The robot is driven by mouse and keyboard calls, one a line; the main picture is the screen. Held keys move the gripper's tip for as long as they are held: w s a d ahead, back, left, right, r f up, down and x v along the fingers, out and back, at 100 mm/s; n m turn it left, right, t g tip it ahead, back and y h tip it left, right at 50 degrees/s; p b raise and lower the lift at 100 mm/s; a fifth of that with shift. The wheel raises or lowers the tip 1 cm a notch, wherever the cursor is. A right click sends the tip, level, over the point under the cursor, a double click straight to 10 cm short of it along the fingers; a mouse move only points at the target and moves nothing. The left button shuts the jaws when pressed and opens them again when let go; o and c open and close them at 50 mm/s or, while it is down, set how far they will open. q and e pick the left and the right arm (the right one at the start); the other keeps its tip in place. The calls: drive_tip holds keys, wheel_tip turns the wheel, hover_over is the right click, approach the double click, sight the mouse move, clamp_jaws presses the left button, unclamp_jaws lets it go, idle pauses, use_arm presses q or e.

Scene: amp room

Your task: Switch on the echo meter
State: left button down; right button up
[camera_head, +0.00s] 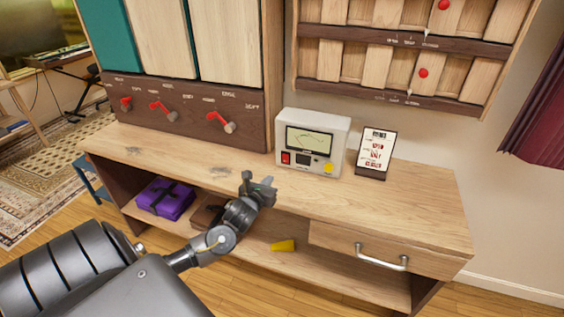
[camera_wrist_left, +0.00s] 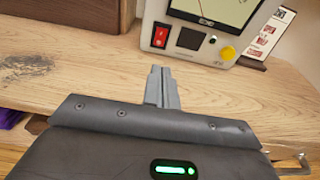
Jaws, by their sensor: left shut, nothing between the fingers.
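The echo meter (camera_head: 312,143) is a cream box with a dark-framed dial, standing upright on the wooden desk. Its front has a red rocker switch (camera_head: 286,158) at the lower left and a yellow round knob (camera_head: 328,168) at the lower right. In the left wrist view the red switch (camera_wrist_left: 160,35) and the yellow knob (camera_wrist_left: 228,53) show near the top. My left gripper (camera_head: 262,183) is shut and empty above the desk's front part, in front of the meter and apart from it. Its closed fingers (camera_wrist_left: 161,86) point toward the meter. My right gripper is not in view.
A small framed card (camera_head: 374,153) stands right of the meter. A brown panel with red levers (camera_head: 163,110) is at the back left. A purple box (camera_head: 166,198) and a yellow wedge (camera_head: 283,245) lie on the lower shelf. The desk top (camera_head: 410,200) is clear at right.

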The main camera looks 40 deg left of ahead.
sight(285, 157)
use_arm(q)
drive_tip(key=x, duration=0.4)
drive_tip(key=p+x, duration=0.1)
drive_tip(key=x, duration=0.4)
drive_tip(key=r+x, duration=0.1)
drive_tip(key=x, duration=0.3)
drive_tip(key=shift+w+a, duration=0.1)
drive_tip(key=shift+w, duration=0.3)
drive_tip(key=shift+r+p, duration=0.1)
drive_tip(key=shift+p, duration=0.2)
